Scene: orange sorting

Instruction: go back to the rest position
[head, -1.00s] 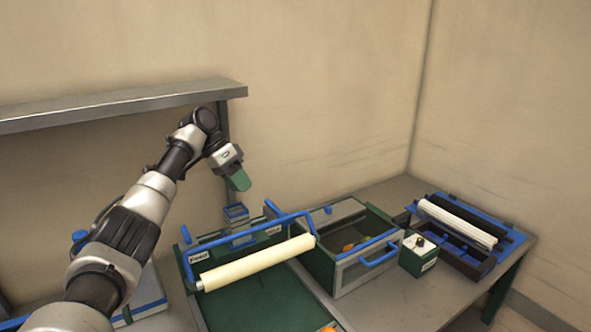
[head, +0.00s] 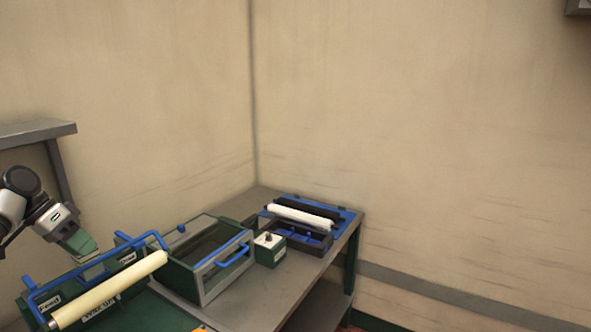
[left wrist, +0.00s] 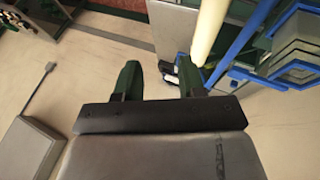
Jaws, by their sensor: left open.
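My left gripper (head: 84,250) comes in from the left edge of the head view, above the near-left end of the bench equipment. In the left wrist view its two green fingers (left wrist: 156,80) stand apart with nothing between them. The cream roller (head: 108,290) on the blue-railed frame (head: 30,312) lies below and to the right of the gripper. In the left wrist view the roller (left wrist: 208,30) passes near the right finger. My right gripper is in neither view.
A green-framed box with a blue handle (head: 232,255) stands right of the roller. A small green-and-white box (head: 269,250) and a blue rack with a white roll (head: 300,216) stand farther right on the grey bench (head: 285,292). A shelf (head: 35,132) juts out at left.

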